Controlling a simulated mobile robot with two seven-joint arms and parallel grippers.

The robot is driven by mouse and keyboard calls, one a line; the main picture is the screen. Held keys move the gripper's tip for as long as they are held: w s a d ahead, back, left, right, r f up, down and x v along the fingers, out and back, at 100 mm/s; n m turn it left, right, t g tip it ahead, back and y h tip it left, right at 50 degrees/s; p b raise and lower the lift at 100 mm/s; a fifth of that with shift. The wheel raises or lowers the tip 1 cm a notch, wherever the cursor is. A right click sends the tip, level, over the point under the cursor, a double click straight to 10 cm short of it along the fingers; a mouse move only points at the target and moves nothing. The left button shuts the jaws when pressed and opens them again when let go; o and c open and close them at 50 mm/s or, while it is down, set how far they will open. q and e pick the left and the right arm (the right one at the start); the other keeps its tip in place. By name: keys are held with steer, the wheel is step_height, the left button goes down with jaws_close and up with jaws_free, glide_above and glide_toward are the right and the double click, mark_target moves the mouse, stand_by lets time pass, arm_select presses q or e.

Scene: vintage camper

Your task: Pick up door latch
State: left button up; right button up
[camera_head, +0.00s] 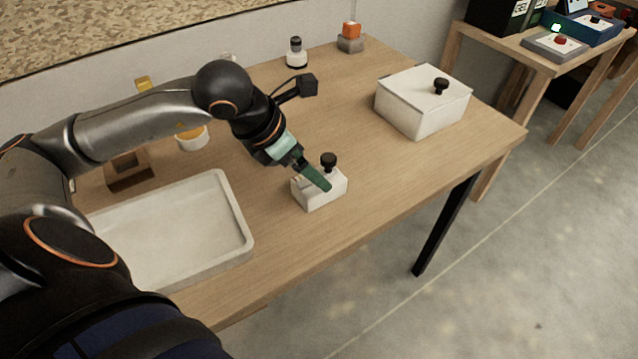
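A small white block with a black knob (335,188) sits on the wooden table near its front edge. It may be the door latch, but I cannot tell for sure. My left gripper (322,184) reaches down to this block from the upper left. One green finger lies across the front of the block's top, beside the knob. The other finger is mostly hidden, so the opening between them cannot be judged. I cannot tell whether the finger touches the block. My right gripper is not in view.
A white tray (240,225) lies left of the block. A larger white lidded box (405,112) stands at the right. A brown holder (128,172), a black-and-white knob piece (296,53) and an orange-topped piece (350,38) stand farther back. The table between block and lidded box is clear.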

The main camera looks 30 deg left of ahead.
arm_select(q)
steer(key=x, duration=0.5)
steer(key=shift+d+r, duration=0.1)
jaws_close()
stand_by(0.7)
